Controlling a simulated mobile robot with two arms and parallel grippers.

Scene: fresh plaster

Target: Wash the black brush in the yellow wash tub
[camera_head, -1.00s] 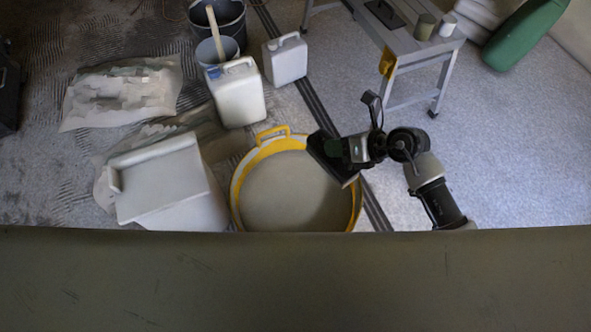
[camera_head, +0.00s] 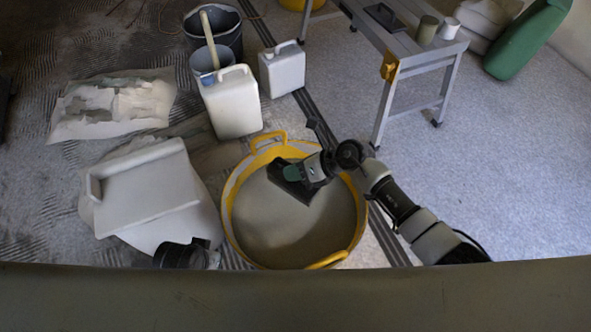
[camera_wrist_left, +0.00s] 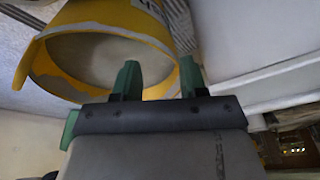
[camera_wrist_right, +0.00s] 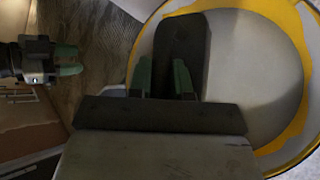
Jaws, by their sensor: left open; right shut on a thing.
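The yellow wash tub (camera_head: 228,222) stands on the floor in the middle of the head view, filled with greyish liquid. My right gripper (camera_head: 297,173) is over the tub, shut on the black brush (camera_head: 293,186). The brush is a dark block; in the right wrist view the brush (camera_wrist_right: 182,45) lies ahead of the fingers (camera_wrist_right: 160,78), inside the tub's outline. I cannot tell whether it touches the liquid. My left gripper (camera_wrist_left: 158,80) is open and empty; the tub (camera_wrist_left: 72,22) shows beyond its fingers in the left wrist view. Part of my left arm shows at the head view's lower left.
A crumpled sack (camera_head: 112,105) lies at left. A grey work table (camera_head: 415,55) stands at back right. The right floor is clear.

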